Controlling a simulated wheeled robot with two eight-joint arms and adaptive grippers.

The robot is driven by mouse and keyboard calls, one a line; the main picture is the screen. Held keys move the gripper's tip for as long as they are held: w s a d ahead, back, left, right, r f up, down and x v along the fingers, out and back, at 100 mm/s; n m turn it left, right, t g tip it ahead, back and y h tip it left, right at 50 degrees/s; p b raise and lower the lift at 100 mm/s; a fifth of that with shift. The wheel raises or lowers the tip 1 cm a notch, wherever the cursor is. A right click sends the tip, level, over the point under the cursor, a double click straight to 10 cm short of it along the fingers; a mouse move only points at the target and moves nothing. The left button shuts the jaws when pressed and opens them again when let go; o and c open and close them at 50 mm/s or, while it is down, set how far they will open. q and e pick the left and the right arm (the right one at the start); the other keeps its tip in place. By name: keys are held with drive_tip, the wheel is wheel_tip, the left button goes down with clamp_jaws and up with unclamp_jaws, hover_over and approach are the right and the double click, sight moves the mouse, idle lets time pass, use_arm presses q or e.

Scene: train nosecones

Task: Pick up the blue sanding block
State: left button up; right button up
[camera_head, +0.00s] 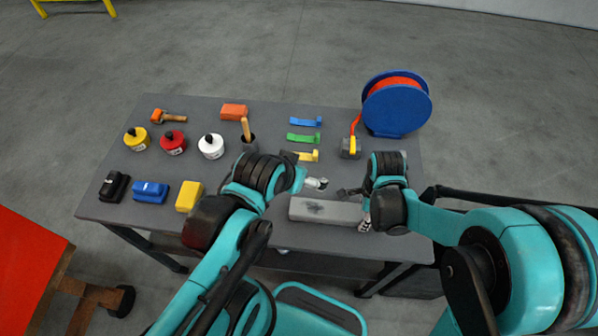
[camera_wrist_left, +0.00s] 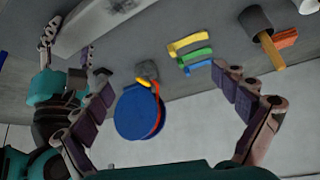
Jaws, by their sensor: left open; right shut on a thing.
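The blue sanding block (camera_head: 150,191) lies at the front left of the table, between a black block (camera_head: 114,186) and a yellow block (camera_head: 189,196). It is not in the left wrist view. My left gripper (camera_head: 306,171) is well to the right of it, over the middle of the table; its open fingers with nothing between them show in the left wrist view (camera_wrist_left: 163,76). My right gripper (camera_head: 356,207) is shut on the right end of a long grey block (camera_head: 322,211) at the table's front; this also shows in the left wrist view (camera_wrist_left: 66,46).

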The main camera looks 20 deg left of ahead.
use_arm(q)
drive_tip(key=shift+d, duration=0.2)
